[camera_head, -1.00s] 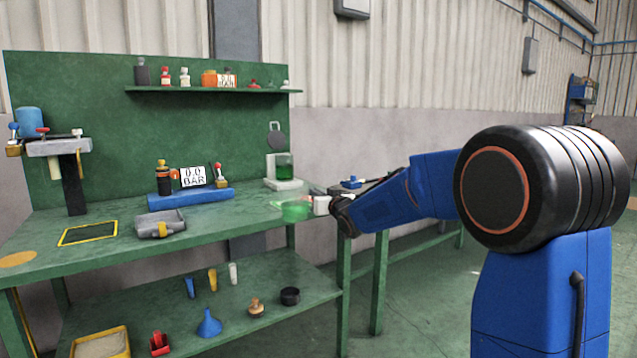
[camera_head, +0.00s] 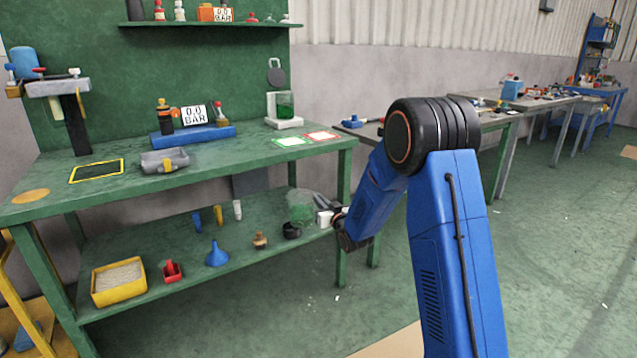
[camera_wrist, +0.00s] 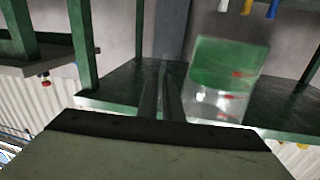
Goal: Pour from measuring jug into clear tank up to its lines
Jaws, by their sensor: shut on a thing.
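My gripper (camera_head: 327,218) is shut on a clear measuring jug (camera_head: 300,208) with green contents, at lower-shelf height by the green bench's right end. The jug looks roughly upright in the head view. The wrist view appears upside down; there the jug (camera_wrist: 226,80) shows green above, clear below, with red marks, beside my dark gripper fingers (camera_wrist: 160,95). A clear vessel with green liquid (camera_head: 285,106), apparently the tank, stands on a white base on the bench top, up and left of my gripper. Its lines are too small to read.
The lower shelf holds a funnel (camera_head: 216,254), a black cup (camera_head: 291,231) and a sand tray (camera_head: 118,282).

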